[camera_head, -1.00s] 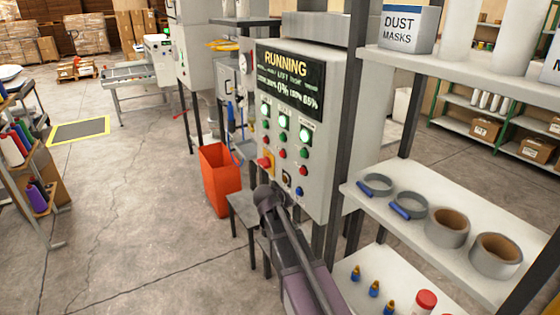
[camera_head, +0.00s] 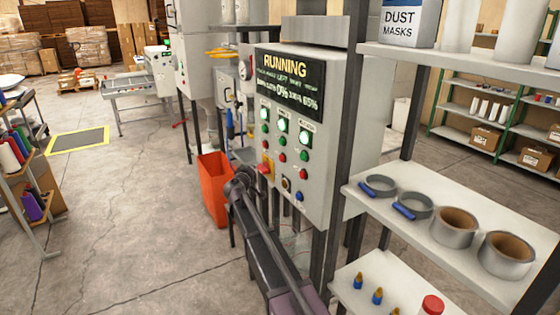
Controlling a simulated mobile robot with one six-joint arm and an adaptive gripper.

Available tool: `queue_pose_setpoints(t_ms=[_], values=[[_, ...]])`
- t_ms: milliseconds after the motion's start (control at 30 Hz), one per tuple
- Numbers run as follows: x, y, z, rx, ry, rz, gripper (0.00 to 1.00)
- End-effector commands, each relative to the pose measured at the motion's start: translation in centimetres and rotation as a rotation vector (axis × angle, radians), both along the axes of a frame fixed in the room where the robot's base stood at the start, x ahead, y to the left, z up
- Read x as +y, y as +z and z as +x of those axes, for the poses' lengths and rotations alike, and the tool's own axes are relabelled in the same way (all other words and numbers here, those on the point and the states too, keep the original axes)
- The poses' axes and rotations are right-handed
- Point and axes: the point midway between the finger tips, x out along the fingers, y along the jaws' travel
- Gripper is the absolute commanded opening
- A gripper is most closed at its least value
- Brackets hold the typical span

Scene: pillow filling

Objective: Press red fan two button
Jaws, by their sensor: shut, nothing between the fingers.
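A grey control panel (camera_head: 325,160) stands at the centre, with a screen reading RUNNING (camera_head: 289,80). Three columns each hold a lit white lamp, a green button and a red button. The middle column's red button (camera_head: 282,158) is uncovered; the column labels are too small to read. The left red button (camera_head: 265,144) and right red button (camera_head: 303,172) also show. My gripper (camera_head: 243,179) is at the dark end of my arm, left of and below the buttons, apparently in front of the panel's lower left. It looks shut and empty; its fingers are hard to make out.
A red-yellow switch (camera_head: 265,166), a dark selector (camera_head: 286,184) and a blue button (camera_head: 299,196) sit low on the panel. An orange bin (camera_head: 213,188) stands left of my arm. A shelf (camera_head: 480,220) with tape rolls is close on the right. Floor at left is open.

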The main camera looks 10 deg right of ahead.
Motion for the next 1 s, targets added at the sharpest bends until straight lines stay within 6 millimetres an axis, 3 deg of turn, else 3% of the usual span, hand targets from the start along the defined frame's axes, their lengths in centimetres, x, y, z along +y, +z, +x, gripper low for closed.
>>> queue_pose_setpoints(t_ms=[467,1000], values=[[-1.2,0.0,0.4,0.001,-0.002,0.000,0.00],[-6.2,0.0,2.1,0.001,-0.001,0.002,0.00]])
